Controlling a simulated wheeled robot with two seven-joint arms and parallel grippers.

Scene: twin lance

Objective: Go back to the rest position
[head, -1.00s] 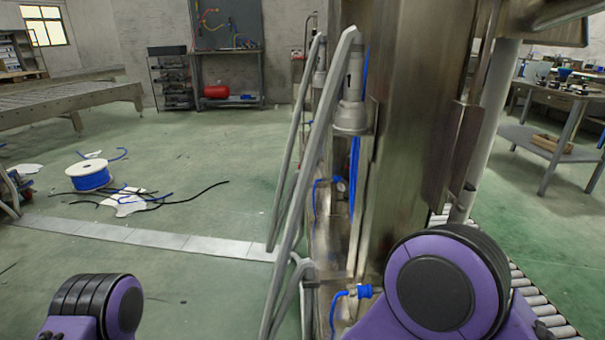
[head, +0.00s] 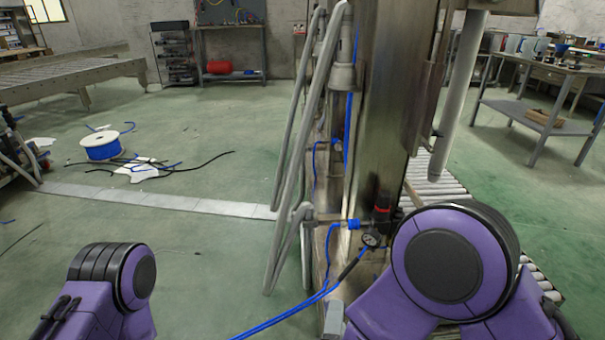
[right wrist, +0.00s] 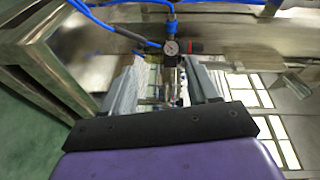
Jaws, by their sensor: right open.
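Two grey lances with long grey bar handles stand side by side on the steel machine; the nearer lance (head: 342,77) is upright, and the farther one is partly hidden behind its bars. My right gripper (right wrist: 164,88) is open in the right wrist view, its two grey fingers apart. A pressure gauge with a black and red regulator (right wrist: 171,47) appears beyond the fingers, with no visible contact. In the head view only a small grey part of the right gripper (head: 334,318) shows below the gauge (head: 371,240). My left gripper is out of view.
Blue hoses (head: 290,320) run low across the front of the machine (head: 385,120). A roller conveyor (head: 437,185) lies behind it to the right. A blue cable spool (head: 100,147) and loose cables lie on the floor at left.

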